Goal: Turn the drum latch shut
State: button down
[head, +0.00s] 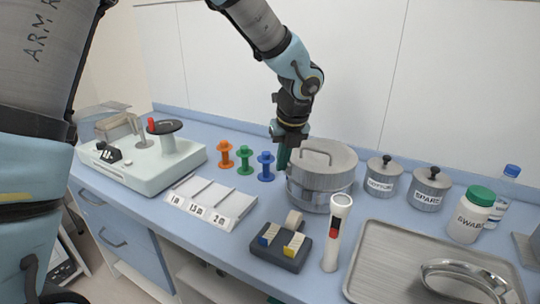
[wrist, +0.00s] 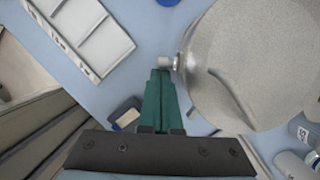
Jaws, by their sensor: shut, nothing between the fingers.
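The metal drum (head: 322,190), a round grey canister with a lid and a bar handle (head: 314,152), stands on the blue counter. In the wrist view the drum (wrist: 250,70) fills the upper right. A small pale knob on a short metal stem, which looks like the latch (wrist: 166,62), sticks out from its left side. My gripper (head: 284,160) is at the drum's left side. Its green fingers are shut together and empty, with the tips (wrist: 160,74) right by the knob; I cannot tell whether they touch it. The latch does not show in the head view.
Green (head: 244,160) and blue (head: 265,167) spools stand left of my gripper. A labelled tray (head: 212,203), a black block (head: 281,247) and a white torch (head: 337,232) are in front. Lidded jars (head: 383,177) and a steel tray (head: 400,265) lie to the right.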

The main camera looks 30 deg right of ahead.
jog(key=shift+s+r+p, duration=0.5)
jog(key=shift+r+p, duration=0.35)
jog(key=shift+p, duration=0.1)
